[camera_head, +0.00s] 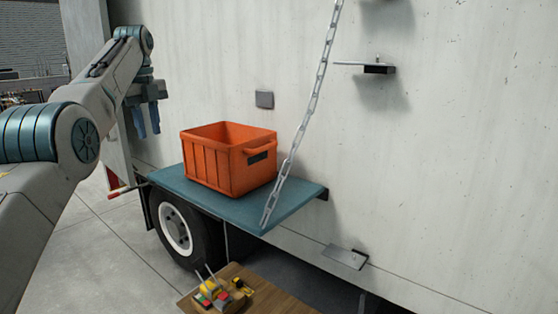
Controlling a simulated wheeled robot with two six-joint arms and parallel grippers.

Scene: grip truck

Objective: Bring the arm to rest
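My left arm comes in from the left. Its gripper (147,119) hangs fingers down in front of the truck's pale side wall, left of the orange crate and above the shelf's back left. Its two blue fingers stand apart with nothing seen between them. The orange crate (213,170) stands upright on the blue fold-down shelf (258,204), apart from the gripper. No contents of the crate can be made out. My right gripper is not in view.
A metal chain (299,138) runs from the shelf's front corner up past the top edge. Latches (376,67) stick out of the truck wall (450,140). A truck wheel (175,229) is below the shelf. A wooden table (252,283) with small coloured items stands at the bottom.

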